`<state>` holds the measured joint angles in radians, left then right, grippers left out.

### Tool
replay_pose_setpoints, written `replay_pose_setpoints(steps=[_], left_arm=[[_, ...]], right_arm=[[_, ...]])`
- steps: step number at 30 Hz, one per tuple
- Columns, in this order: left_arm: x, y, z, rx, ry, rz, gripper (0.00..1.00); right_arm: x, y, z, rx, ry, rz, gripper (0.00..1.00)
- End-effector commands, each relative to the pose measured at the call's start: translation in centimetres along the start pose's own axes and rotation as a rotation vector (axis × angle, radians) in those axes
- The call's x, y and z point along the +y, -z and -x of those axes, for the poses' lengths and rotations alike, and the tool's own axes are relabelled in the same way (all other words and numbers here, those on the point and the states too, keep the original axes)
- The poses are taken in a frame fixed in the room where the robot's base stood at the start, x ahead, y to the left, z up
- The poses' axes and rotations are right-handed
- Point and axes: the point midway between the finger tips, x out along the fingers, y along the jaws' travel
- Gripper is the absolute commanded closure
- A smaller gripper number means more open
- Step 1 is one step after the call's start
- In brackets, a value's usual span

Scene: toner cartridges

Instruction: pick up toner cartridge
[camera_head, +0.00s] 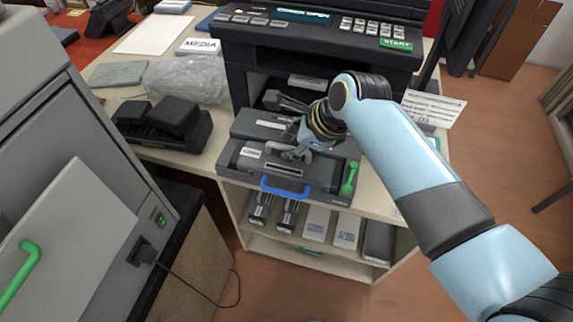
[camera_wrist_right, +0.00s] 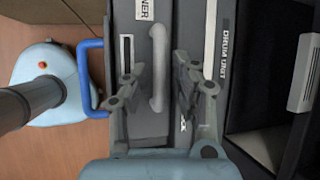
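The dark grey toner cartridge (camera_head: 250,166) lies in the pulled-out front of the black printer, with a white label and a light grey handle. In the right wrist view the cartridge (camera_wrist_right: 143,115) has its grey handle (camera_wrist_right: 158,68) standing up in the middle. My right gripper (camera_head: 296,150) is over the cartridge, at the handle. In the wrist view my right gripper (camera_wrist_right: 157,72) is open, one finger on each side of the handle, with gaps visible. The drum unit (camera_wrist_right: 205,40) lies beside the cartridge. My left gripper is not in view.
A blue bar handle (camera_head: 285,190) sticks out at the tray's front, and a green lever (camera_head: 349,178) stands at its right. The printer body (camera_head: 310,50) rises behind. A shelf below holds spare cartridges (camera_head: 288,214). A grey cabinet (camera_head: 90,170) stands at left.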

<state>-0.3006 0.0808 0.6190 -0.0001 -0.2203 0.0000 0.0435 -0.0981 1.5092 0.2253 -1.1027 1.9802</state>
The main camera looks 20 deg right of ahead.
Motion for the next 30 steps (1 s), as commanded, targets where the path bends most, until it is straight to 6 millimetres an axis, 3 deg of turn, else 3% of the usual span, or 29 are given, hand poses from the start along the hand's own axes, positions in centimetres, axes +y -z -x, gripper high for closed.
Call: replay_pose_setpoints(steps=[3, 10, 17, 30], left_arm=[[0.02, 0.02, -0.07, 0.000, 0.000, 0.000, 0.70], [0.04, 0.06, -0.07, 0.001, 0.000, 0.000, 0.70], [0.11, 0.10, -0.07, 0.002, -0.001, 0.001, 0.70], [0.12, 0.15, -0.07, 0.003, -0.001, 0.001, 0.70]], right_arm=[[0.08, 0.04, -1.13, 0.001, -0.001, 0.000, 0.73], [0.08, 0.05, -1.31, 0.000, 0.000, 0.001, 0.73], [0.10, 0.07, -1.29, 0.000, -0.001, 0.000, 1.00], [0.03, 0.00, -1.25, -0.001, 0.001, 0.001, 1.00]])
